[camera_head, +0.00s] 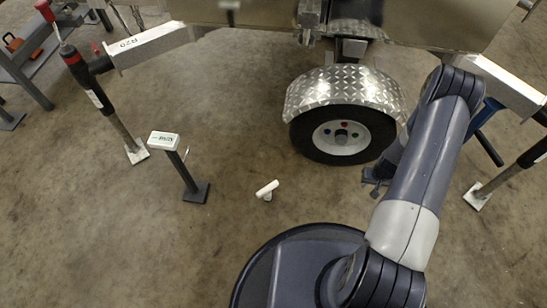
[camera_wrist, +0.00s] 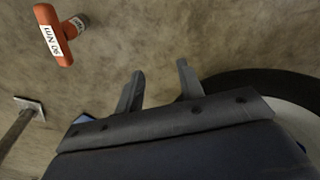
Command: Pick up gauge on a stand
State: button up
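A gauge on a stand (camera_head: 185,168) stands upright on the floor, left of centre in the head view. It has a white box with green lettering on top, a dark post and a flat dark base. My gripper (camera_head: 376,180) is well to its right, beside the trailer wheel, partly hidden by my arm. In the wrist view my gripper (camera_wrist: 160,72) has its two fingers apart with nothing between them. I cannot make out the gauge in the wrist view.
A small white T-shaped object (camera_head: 267,188) is on the floor right of the stand. The trailer wheel (camera_head: 342,135) and a support leg (camera_head: 115,115) are nearby. An orange T-shaped object (camera_wrist: 55,36) with white labels shows in the wrist view. Open floor lies around the stand.

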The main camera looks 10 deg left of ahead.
aim_at(196, 191)
jog(key=u, duration=1.75)
jog(key=i+u, duration=0.3)
jog(key=u, duration=0.2)
jog(key=i+l+u, duration=0.25)
jog(key=u, duration=0.2)
